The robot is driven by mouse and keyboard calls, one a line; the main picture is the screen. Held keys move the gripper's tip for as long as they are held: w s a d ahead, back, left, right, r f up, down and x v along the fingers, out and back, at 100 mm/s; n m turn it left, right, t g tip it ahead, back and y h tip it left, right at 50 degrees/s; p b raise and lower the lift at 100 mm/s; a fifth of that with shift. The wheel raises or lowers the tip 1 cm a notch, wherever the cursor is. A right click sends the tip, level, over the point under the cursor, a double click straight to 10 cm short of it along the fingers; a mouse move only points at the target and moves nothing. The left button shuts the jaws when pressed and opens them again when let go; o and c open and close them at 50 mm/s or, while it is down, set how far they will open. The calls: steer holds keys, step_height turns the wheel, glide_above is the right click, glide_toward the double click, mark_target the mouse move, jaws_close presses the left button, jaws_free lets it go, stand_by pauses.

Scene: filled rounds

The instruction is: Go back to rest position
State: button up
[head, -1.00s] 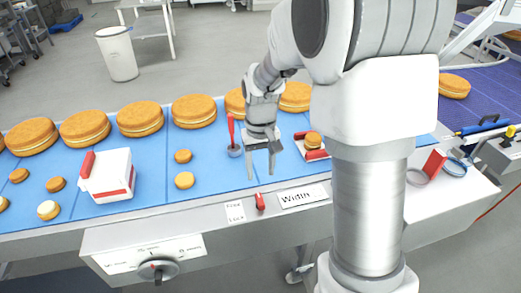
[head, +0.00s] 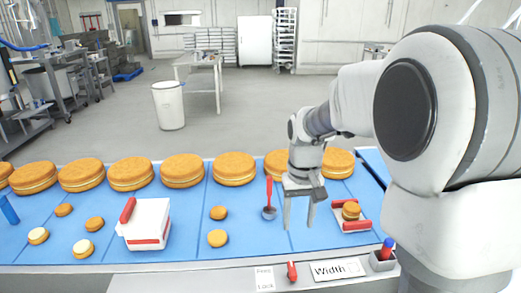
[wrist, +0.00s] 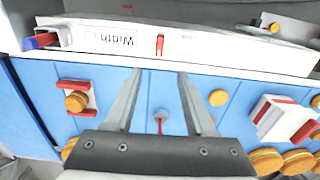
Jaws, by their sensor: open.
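My gripper (head: 299,215) hangs over the blue conveyor (head: 190,222), fingers apart and pointing down, with nothing between them. In the wrist view its two fingers (wrist: 156,88) are spread wide. A red-handled tool (head: 268,195) with a round grey end is just left of the fingers in the head view. In the wrist view the tool's grey end (wrist: 161,114) shows between the fingers, farther down. My arm covers the right side of the head view.
Large filled rounds (head: 182,170) line the conveyor's far side. A white box with a red handle (head: 149,222) and several small rounds (head: 218,238) are at left. A small round (head: 351,210) sits on a red-and-white holder (head: 356,226) at right. A "Width" panel (head: 337,270) is in front.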

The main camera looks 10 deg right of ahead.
steer(key=s+r+t, duration=0.2)
steer(key=s+r, duration=0.2)
steer(key=s, duration=0.5)
steer(key=s+r+t, duration=0.3)
steer(key=s+r, duration=0.2)
steer(key=s, duration=0.5)
steer(key=shift+s+t, duration=0.2)
steer(key=shift+t, duration=0.1)
